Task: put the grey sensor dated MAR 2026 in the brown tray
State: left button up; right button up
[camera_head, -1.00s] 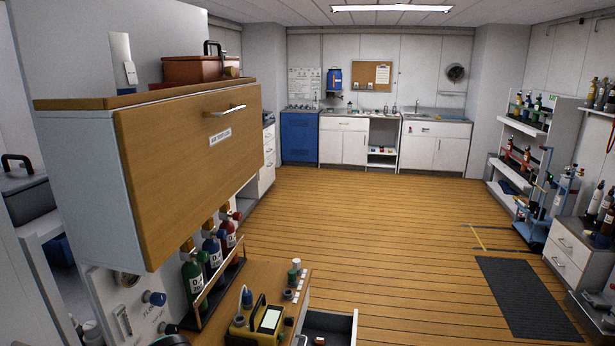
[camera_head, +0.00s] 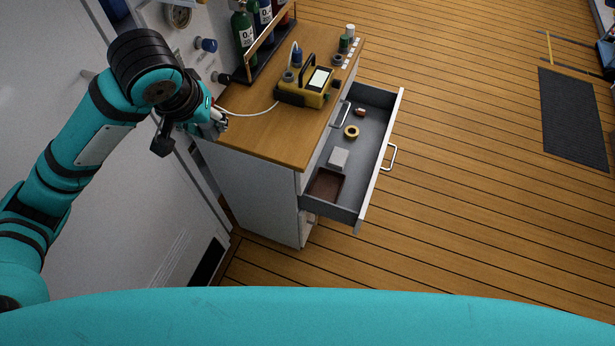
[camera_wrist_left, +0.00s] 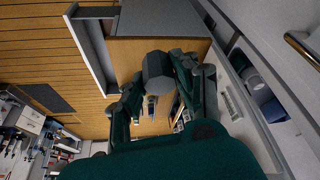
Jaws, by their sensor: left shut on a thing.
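My left gripper (camera_head: 218,124) is at the left end of the wooden counter top. In the left wrist view its fingers (camera_wrist_left: 158,92) are shut on a dark grey, blunt-ended sensor (camera_wrist_left: 157,71). No date on it can be read, and in the head view it is mostly hidden by the gripper. The brown tray (camera_head: 325,185) lies in the near end of the open grey drawer, below and right of the gripper. It looks empty. My right gripper is not in view.
The drawer (camera_head: 372,145) also holds a pale box (camera_head: 338,158), a yellow ring (camera_head: 351,131) and a small red item (camera_head: 360,111). A yellow instrument (camera_head: 305,92) with a pale hose stands on the counter (camera_head: 268,137). Gas bottles (camera_head: 262,22) stand behind. Small cylinders (camera_head: 344,43) stand at the counter's far right.

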aim_at(325, 190)
jog(key=i+l+u, duration=0.15)
jog(key=l+u, duration=1.05)
jog(key=l, duration=1.6)
